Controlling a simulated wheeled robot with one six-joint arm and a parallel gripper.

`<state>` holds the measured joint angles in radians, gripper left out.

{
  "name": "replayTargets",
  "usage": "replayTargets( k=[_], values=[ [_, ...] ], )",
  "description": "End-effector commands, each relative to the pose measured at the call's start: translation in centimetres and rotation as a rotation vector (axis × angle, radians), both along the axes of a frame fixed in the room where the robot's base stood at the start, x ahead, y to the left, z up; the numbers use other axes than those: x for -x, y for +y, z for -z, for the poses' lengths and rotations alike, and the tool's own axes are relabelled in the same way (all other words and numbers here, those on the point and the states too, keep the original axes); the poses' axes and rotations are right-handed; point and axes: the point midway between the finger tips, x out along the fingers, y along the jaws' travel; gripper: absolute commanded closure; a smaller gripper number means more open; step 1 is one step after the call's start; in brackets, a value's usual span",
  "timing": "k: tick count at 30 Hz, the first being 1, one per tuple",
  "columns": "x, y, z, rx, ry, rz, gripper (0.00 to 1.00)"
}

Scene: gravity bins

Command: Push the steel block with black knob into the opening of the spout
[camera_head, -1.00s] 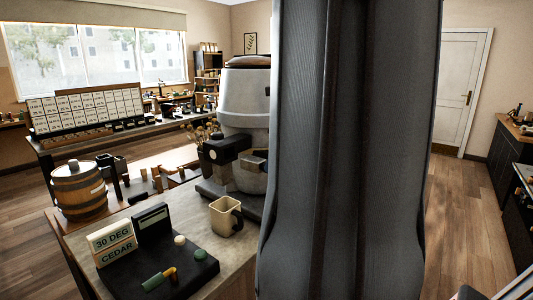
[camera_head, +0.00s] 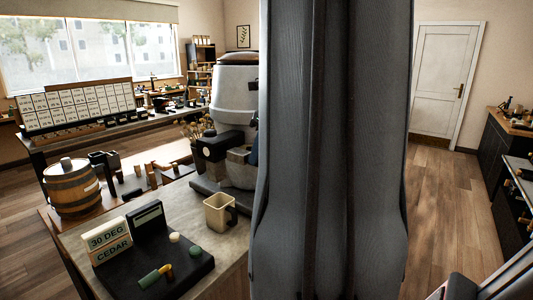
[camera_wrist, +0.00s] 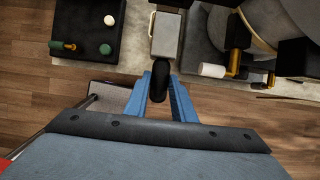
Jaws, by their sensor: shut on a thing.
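My gripper (camera_wrist: 160,88) shows in the wrist view as two blue fingers, shut on a black knob (camera_wrist: 160,82). A pale grey block (camera_wrist: 166,36), which looks like the steel block, lies straight ahead of the knob. In the head view my arm hides most of the gripper; only a small blue part shows between the arm and the machine. The large white and grey machine (camera_head: 233,95) stands on the counter, with dark blocky parts low on its front. The spout's opening is hidden or too small to tell, so I cannot tell whether the block touches it.
A beige mug (camera_head: 217,213) with a dark handle stands on the counter before the machine. A black control panel (camera_head: 125,262) with buttons and a lever is nearer. A wooden barrel (camera_head: 72,190) stands at left. Wooden floor is clear at right.

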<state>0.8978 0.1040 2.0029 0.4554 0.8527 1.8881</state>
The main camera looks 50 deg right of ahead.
Motion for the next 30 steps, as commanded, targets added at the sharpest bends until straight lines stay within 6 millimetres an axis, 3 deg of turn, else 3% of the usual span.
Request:
replayTargets(
  k=[9, 30],
  values=[
    [-2.1, 0.2, -0.1, 0.001, 0.000, -0.001, 1.00],
    [-2.4, 0.2, 0.0, 0.001, -0.001, 0.000, 1.00]
  ],
)
